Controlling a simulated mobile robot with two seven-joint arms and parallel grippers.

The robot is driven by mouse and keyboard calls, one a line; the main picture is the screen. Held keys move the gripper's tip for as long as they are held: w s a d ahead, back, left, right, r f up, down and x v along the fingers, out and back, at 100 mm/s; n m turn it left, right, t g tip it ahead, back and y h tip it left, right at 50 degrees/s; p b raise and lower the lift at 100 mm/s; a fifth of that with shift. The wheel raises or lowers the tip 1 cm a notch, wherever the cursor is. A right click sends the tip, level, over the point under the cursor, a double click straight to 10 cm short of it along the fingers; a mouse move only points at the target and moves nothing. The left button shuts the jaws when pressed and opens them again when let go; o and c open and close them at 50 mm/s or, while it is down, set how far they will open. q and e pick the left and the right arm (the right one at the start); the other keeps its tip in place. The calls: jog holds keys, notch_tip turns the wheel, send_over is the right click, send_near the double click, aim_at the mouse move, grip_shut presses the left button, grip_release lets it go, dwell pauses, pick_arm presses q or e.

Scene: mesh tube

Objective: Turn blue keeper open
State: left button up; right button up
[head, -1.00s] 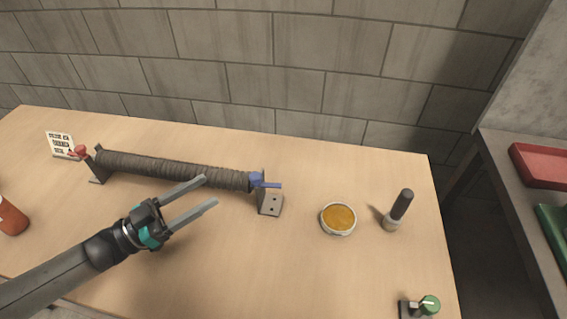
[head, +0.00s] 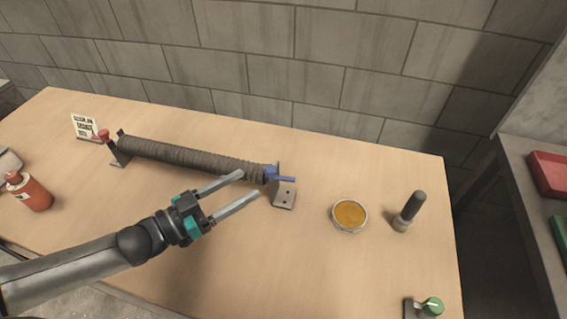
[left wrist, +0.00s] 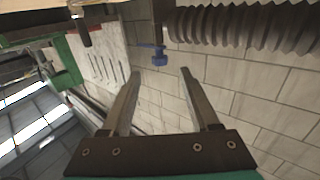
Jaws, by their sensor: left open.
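The blue keeper (head: 281,175) sits at the right end of the dark ribbed mesh tube (head: 190,157), by a grey bracket (head: 284,196) on the table. Its handle points right in the head view. In the left wrist view the keeper (left wrist: 158,54) shows beyond and above the fingertips, beside the ribbed tube (left wrist: 245,28). My left gripper (head: 251,183) is open and empty, its fingertips just left of and in front of the keeper, apart from it. A red keeper (head: 103,135) is at the tube's left end. My right gripper is not in view.
A dish of amber contents (head: 350,214) and a dark-handled tool (head: 409,211) stand to the right. A green knob (head: 432,306) is at the front right. A red bottle (head: 29,191) and a small sign (head: 85,127) are at left. The table's middle front is clear.

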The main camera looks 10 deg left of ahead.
pick_arm(q)
jog(key=b+x, duration=0.1)
jog(key=x, duration=1)
jog(key=shift+c, duration=0.2)
grip_shut()
jog(key=shift+b, duration=0.3)
